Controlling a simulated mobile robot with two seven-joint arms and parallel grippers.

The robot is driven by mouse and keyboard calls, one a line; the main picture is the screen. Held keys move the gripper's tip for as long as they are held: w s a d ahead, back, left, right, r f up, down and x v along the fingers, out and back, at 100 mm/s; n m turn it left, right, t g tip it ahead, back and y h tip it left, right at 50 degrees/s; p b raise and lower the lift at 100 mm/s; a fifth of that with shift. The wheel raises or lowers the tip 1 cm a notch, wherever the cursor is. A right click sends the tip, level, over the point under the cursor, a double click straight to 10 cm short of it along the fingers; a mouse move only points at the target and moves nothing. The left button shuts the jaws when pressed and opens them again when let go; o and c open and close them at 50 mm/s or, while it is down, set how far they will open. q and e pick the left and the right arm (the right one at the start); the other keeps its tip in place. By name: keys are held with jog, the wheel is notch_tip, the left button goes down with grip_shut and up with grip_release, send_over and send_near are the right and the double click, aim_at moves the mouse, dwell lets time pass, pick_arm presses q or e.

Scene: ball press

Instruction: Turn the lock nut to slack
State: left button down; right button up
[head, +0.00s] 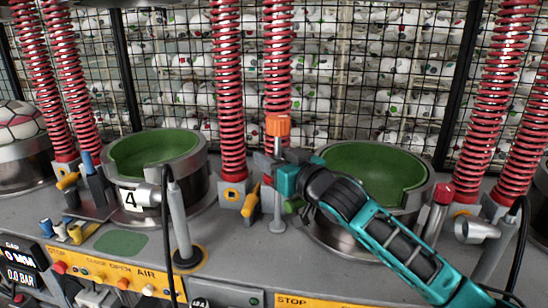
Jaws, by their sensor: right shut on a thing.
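My right gripper (276,170) comes in from the right and is shut at an upright post between the two green-lined bowls, just below an orange block (277,125). Its jaws cover most of what they hold, which by its place on the post appears to be the lock nut. I cannot make out the nut's shape or how far it is turned. The post's grey foot (277,224) shows below the jaws. My left gripper is not in view.
A green-lined bowl (205,178) marked 4 stands left, another (433,190) behind my right arm. Red springs (228,90) rise close by. A yellow-handled lever (251,203) is just left of the gripper. A grey post with a black cable (181,225) stands in front.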

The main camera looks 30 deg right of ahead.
jog(key=shift+y, duration=0.3)
jog(key=o, duration=1)
jog(key=shift+c, duration=0.2)
jog(key=shift+r, duration=0.1)
jog(key=shift+h, duration=0.6)
